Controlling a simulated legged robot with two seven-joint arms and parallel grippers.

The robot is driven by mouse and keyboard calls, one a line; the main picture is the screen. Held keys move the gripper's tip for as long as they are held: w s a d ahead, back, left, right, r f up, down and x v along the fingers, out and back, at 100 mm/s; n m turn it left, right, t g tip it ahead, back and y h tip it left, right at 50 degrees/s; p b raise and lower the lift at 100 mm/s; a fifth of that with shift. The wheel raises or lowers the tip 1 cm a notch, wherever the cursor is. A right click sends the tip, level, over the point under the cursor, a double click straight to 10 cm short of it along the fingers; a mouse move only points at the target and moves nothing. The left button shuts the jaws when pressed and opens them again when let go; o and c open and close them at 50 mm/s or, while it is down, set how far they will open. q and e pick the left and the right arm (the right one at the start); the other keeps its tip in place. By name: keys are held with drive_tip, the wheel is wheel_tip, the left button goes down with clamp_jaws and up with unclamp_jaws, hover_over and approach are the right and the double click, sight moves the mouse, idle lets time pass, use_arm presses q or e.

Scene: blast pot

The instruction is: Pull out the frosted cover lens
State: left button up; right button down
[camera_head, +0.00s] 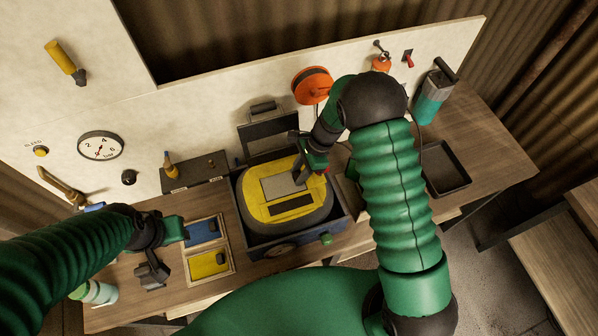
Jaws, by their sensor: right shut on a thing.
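A yellow-faced unit (258,211) with a dark body sits in a dark open box (243,224) on the bench. The frosted cover lens (279,188) is a pale grey rectangle on its yellow face, above a black slot. My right gripper (301,178) reaches down from the upper right and is shut at the lens's right edge. Its fingertips partly hide that edge, and I cannot tell whether the lens is lifted. My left gripper (167,251) is at the left, apart from the lens, near a small divided tray; its finger opening is unclear.
The divided tray (221,237) holds a blue piece (203,231) and a yellow piece (209,265). An empty black tray (444,168) lies at the right. A gauge (100,146) and an orange reel (312,85) are on the back panel. A green-white bottle (94,292) stands front left.

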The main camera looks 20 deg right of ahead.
drive_tip(key=shift+a+r+p, duration=0.15)
drive_tip(key=shift+r+p, duration=0.25)
drive_tip(key=shift+r, duration=0.15)
drive_tip(key=shift+r, duration=0.1)
drive_tip(key=shift+r+p, duration=1.65)
drive_tip(key=shift+r, duration=0.25)
drive_tip(key=shift+f, duration=0.1)
